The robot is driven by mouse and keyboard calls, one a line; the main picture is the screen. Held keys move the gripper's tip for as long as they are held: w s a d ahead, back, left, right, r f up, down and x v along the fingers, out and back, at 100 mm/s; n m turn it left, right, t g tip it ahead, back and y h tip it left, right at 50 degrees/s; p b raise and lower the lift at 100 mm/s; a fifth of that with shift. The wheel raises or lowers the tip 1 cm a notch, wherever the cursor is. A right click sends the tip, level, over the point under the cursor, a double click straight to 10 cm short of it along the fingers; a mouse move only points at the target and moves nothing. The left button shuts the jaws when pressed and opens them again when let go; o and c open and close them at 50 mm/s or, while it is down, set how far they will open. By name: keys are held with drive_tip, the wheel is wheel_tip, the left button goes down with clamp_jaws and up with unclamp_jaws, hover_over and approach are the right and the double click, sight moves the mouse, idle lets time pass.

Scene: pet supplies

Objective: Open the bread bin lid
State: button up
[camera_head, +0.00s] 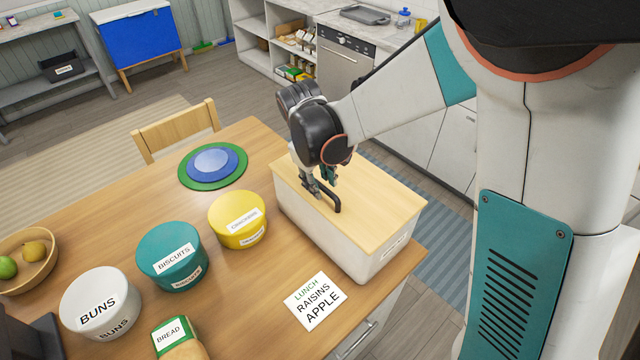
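The bread bin (318,238) is a white box with a pale wooden lid (372,208), on the right end of the wooden table. The lid lies flat on the box and looks closed. A dark handle (334,206) stands on the lid. My gripper (322,186) points down at the handle from above, with its fingers at or very near it. The fingers and handle overlap in this view, so I cannot tell whether they grip it. The label on the bin's side is too small to read.
A yellow canister (238,228), a teal biscuits canister (171,262) and a white buns canister (100,310) stand left of the bin. A lunch note (314,301) lies in front. Bread (180,341) sits at the near edge. Stacked plates (212,164) lie behind; a chair (176,128) stands beyond.

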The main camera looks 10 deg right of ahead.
drive_tip(key=shift+c, duration=0.3)
clamp_jaws()
